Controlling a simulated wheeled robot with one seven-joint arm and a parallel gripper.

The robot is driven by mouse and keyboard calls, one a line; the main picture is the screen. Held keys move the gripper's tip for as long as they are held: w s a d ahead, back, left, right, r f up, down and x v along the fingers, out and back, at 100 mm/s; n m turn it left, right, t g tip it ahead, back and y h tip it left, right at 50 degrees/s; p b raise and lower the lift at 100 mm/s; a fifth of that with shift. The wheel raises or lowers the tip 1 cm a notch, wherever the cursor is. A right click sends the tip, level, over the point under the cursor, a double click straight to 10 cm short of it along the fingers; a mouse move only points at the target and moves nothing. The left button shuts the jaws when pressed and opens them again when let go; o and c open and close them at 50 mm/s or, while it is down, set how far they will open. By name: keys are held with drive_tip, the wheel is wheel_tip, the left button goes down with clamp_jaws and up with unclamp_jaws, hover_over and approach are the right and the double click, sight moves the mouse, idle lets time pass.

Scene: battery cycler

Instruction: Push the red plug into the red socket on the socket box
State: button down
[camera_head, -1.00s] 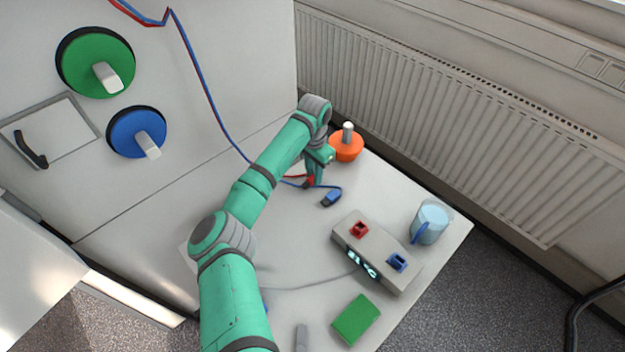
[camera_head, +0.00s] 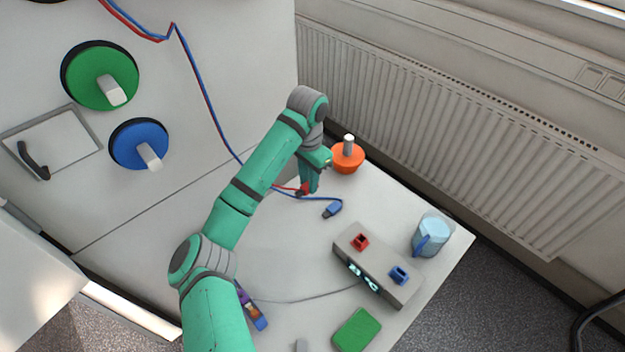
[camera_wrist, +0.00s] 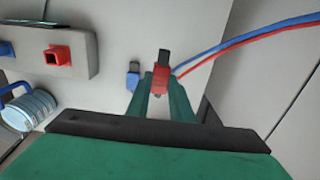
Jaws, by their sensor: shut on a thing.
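My gripper (camera_head: 308,183) is shut on the red plug (camera_head: 303,189), near the back of the table. In the wrist view the red plug (camera_wrist: 160,77) sits between the green fingertips (camera_wrist: 162,92), its dark end pointing away from my gripper. The grey socket box (camera_head: 375,270) stands to the right and nearer the front, apart from the plug. Its red socket (camera_head: 360,242) is an empty square opening at the box's back end. The red socket also shows at the left in the wrist view (camera_wrist: 57,56).
The blue plug (camera_head: 332,210) lies loose beside my gripper, and the blue socket (camera_head: 400,274) is empty. An orange knob-topped object (camera_head: 347,158) stands close behind my gripper. A mug (camera_head: 431,237) stands right of the box. A green block (camera_head: 357,330) lies in front. Red and blue cables trail to the wall.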

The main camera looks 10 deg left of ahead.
drive_tip(key=s+r, duration=0.3)
drive_tip(key=s, duration=0.4)
drive_tip(key=w+f+n, duration=0.1)
drive_tip(key=w+n, duration=0.1)
drive_tip(key=n, duration=0.1)
drive_tip(key=w+f+n, duration=0.1)
drive_tip(key=w+n, duration=0.1)
drive_tip(key=n, duration=0.2)
drive_tip(key=w+n, duration=0.2)
drive_tip(key=n, duration=0.2)
drive_tip(key=shift+a+f, duration=0.3)
drive_tip(key=shift+f, duration=0.1)
drive_tip(key=w+f+n, duration=0.1)
drive_tip(key=w+n, duration=0.1)
drive_tip(key=n, duration=0.2)
drive_tip(key=w+f+n, duration=0.2)
drive_tip(key=n, duration=0.3)
drive_tip(key=w+f+n, duration=0.1)
drive_tip(key=w+n, duration=0.1)
drive_tip(key=n, duration=0.2)
drive_tip(key=shift+w+a+f+n, duration=0.15)
drive_tip(key=shift+w+f+n, duration=0.05)
drive_tip(key=shift+f+n, duration=0.2)
drive_tip(key=shift+f, duration=2.35)
